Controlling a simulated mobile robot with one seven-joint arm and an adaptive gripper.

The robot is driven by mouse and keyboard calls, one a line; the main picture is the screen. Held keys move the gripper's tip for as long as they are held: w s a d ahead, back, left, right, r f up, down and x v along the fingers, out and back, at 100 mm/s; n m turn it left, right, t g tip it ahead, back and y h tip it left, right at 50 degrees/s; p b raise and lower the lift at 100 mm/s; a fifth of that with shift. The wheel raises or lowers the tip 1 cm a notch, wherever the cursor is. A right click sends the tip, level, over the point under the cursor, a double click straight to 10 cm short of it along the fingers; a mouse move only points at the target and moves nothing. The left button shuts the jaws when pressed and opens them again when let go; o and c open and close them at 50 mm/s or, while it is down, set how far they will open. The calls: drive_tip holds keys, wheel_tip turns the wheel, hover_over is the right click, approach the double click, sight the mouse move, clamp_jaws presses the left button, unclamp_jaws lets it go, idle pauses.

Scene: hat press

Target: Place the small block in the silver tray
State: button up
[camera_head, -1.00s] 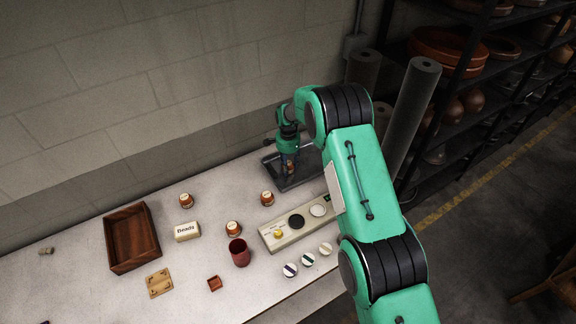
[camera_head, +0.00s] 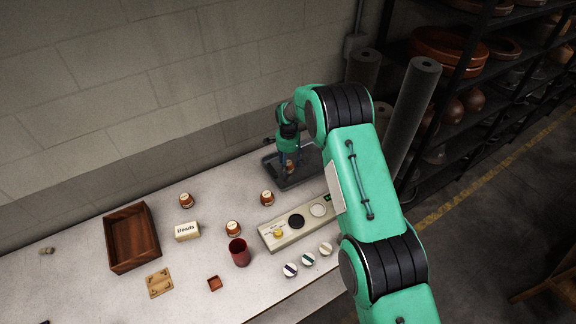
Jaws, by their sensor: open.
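The silver tray (camera_head: 303,179) looks dark grey here. It lies at the back right of the table, partly hidden by my arm. My gripper (camera_head: 289,160) points down over the tray and is open. A small orange-brown item (camera_head: 290,168) shows in the tray at my fingertips. It is too small to tell its shape or whether the fingers touch it. A small red-brown square piece (camera_head: 214,283) lies at the front of the table; I cannot tell which of these is the small block.
A control panel (camera_head: 288,232), a red cup (camera_head: 239,252) and several orange-labelled jars (camera_head: 267,198) stand left of and before the tray. A wooden box (camera_head: 112,264), a "Beads" block (camera_head: 187,231) and a wooden plate (camera_head: 159,283) are further left. Grey rolls (camera_head: 412,105) stand behind my arm.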

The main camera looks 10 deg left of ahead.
sight(288, 163)
wheel_tip(288, 163, up, 12)
drive_tip(key=shift+f, duration=0.15)
idle(0.5)
idle(0.5)
